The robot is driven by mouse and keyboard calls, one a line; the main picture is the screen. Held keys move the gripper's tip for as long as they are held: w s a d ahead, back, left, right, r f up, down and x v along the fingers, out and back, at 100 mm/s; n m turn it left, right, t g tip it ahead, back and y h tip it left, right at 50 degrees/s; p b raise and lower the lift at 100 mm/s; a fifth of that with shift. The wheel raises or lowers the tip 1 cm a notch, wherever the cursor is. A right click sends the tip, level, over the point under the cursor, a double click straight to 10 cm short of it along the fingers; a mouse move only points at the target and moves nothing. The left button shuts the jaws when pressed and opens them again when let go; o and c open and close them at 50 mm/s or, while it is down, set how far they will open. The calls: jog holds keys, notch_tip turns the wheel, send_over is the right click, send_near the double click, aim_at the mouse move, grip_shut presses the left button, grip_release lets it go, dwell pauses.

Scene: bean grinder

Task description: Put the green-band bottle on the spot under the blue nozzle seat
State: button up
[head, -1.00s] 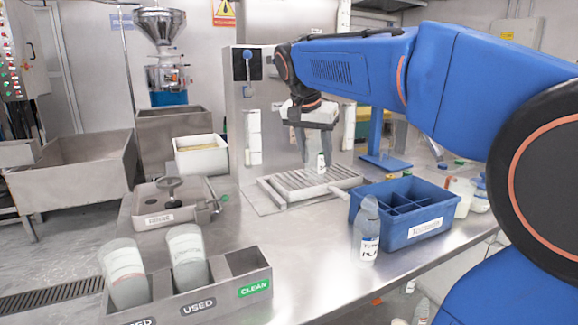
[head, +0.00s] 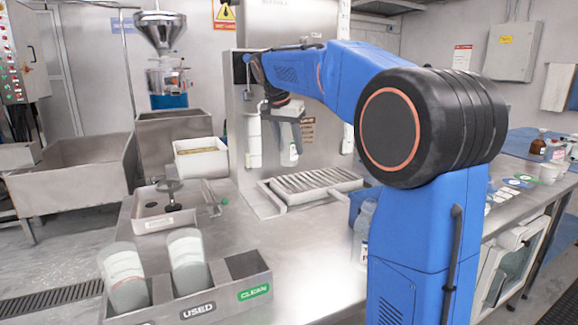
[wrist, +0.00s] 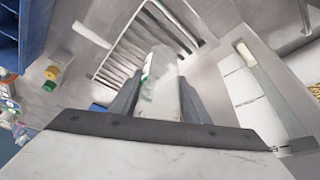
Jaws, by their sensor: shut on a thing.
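My gripper (head: 287,143) is shut on a pale, clear bottle (head: 290,157) and holds it upright above the slatted metal grate (head: 318,183). In the wrist view the bottle (wrist: 160,78) sits between the two dark fingers, and a green mark shows on its label. The grate lies beyond it, with a visible gap in the head view. I cannot make out a blue nozzle seat for sure. My arm covers part of the steel column (head: 252,120) where a blue part showed earlier.
A rack (head: 240,268) with two large used bottles stands at the front left. A white tub (head: 201,160) is left of the column. A clear bottle (head: 362,240) stands partly behind my arm. The table between the rack and the grate is clear.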

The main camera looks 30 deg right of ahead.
aim_at(290, 163)
jog(key=shift+s+f, duration=0.15)
jog(key=shift+f, duration=2.9)
jog(key=shift+w+f, duration=0.2)
jog(key=shift+f, duration=0.2)
jog(key=o, duration=1)
jog(key=shift+f, duration=0.1)
jog(key=v, duration=1.2)
jog(key=shift+w+d, duration=0.1)
jog(key=shift+w, duration=0.05)
